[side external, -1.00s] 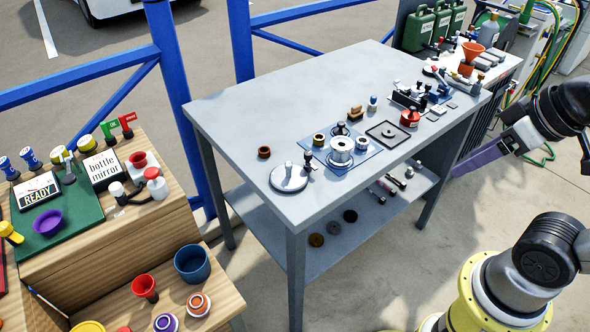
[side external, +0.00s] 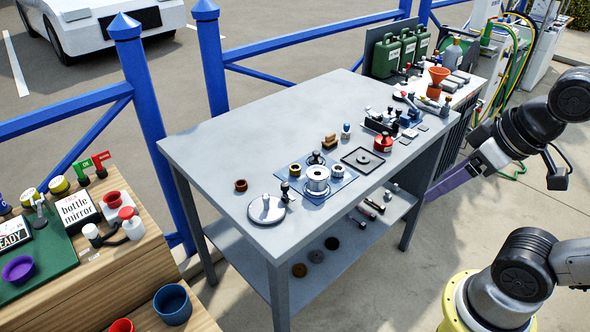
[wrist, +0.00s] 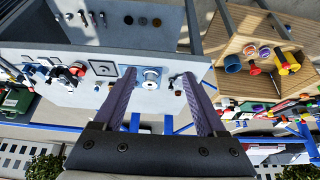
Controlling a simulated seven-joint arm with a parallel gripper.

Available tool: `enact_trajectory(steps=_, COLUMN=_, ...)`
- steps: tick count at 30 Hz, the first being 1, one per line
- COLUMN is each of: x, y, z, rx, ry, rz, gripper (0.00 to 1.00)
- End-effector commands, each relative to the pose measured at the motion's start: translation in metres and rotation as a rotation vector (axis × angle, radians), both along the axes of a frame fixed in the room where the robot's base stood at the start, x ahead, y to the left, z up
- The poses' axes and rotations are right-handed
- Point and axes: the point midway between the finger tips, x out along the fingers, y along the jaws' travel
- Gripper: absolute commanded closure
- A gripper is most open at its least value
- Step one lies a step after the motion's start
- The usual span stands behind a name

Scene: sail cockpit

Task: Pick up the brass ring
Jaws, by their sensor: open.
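A small yellow-gold ring with a dark centre (side external: 295,169) sits at the left edge of the blue mat on the grey bench; it looks like the brass ring, but it is too small to be sure. A brown, copper-toned ring (side external: 241,185) lies on the bare benchtop to its left. My gripper (side external: 453,184) is beyond the bench's right side in the side view, well apart from both rings. In the wrist view its two purple fingers (wrist: 159,76) are spread open, with nothing held between them. I cannot clearly pick out the brass ring in that view.
A silver spool (side external: 316,178) stands on the mat, and a round silver plate (side external: 266,210) lies near the front edge. A square black tray (side external: 362,160) is to the right. Several small tools crowd the right end. The benchtop's back left is clear.

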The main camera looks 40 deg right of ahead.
Motion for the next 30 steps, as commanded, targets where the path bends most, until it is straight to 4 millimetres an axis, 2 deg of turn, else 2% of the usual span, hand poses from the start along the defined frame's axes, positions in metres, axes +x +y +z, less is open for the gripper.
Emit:
enact_trajectory(steps=5, x=0.000, y=0.000, z=0.000, rx=0.016, ry=0.002, rz=-0.030, gripper=0.26)
enact_trajectory(steps=8, x=-0.004, y=0.000, z=-0.001, rx=0.058, ry=0.018, rz=-0.110, gripper=0.26)
enact_trajectory(steps=11, x=0.001, y=0.000, z=0.016, rx=0.123, ry=0.001, rz=-0.230, gripper=0.26)
enact_trajectory(steps=14, x=0.015, y=0.000, z=0.043, rx=0.200, ry=-0.009, rz=-0.369, gripper=0.26)
enact_trajectory(steps=20, x=0.065, y=-0.001, z=0.093, rx=0.339, ry=0.019, rz=-0.652, gripper=0.26)
enact_trajectory(steps=24, x=0.114, y=-0.002, z=0.118, rx=0.419, ry=0.058, rz=-0.855, gripper=0.26)
enact_trajectory(steps=27, x=0.153, y=-0.004, z=0.127, rx=0.463, ry=0.090, rz=-0.993, gripper=0.26)
enact_trajectory(steps=30, x=0.193, y=-0.005, z=0.129, rx=0.495, ry=0.120, rz=-1.117, gripper=0.26)
